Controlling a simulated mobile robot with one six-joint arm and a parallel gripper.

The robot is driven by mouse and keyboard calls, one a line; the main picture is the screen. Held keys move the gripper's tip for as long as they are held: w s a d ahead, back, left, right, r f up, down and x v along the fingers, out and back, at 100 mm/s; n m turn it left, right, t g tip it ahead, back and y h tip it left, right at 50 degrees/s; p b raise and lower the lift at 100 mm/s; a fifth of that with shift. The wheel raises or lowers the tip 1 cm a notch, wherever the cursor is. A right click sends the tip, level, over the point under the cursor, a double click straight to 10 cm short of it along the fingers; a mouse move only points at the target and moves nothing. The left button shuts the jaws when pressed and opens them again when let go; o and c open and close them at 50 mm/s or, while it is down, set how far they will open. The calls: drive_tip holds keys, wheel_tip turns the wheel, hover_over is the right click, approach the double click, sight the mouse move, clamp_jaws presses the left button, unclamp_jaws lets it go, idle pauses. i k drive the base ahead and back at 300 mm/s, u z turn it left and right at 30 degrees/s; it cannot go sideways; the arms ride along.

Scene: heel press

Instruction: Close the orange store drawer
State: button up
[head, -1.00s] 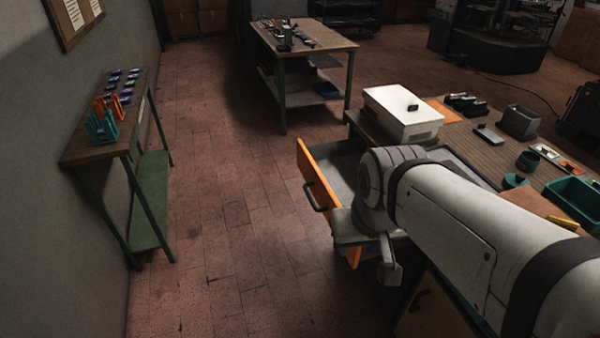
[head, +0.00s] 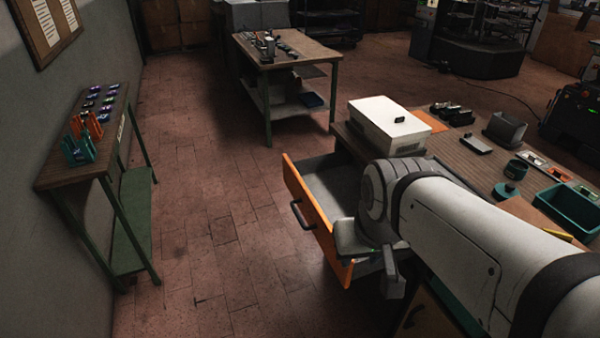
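The orange-fronted drawer (head: 318,222) stands pulled out from the wooden workbench (head: 470,160), with its pale grey inside showing. A dark bar handle (head: 300,216) is on its orange front. My gripper (head: 376,262) is at the near end of the drawer, overlapping its near front corner in the head view. My own wrist and arm hide the near side of the drawer. I cannot tell whether the gripper touches the drawer, and its fingers are too hidden to show open or shut.
A white box (head: 389,128) sits on the workbench above the drawer. A teal bin (head: 568,208) and small parts lie further right. A narrow table (head: 75,165) stands along the left wall, another table (head: 285,50) behind. The tiled floor left of the drawer is clear.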

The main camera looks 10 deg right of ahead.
sight(325, 189)
drive_tip(key=i, duration=0.65)
drive_tip(key=z, duration=1.6)
drive_tip(key=k, duration=1)
drive_tip(key=u, duration=0.35)
drive_tip(key=i, duration=1)
drive_tip(key=u, duration=0.1)
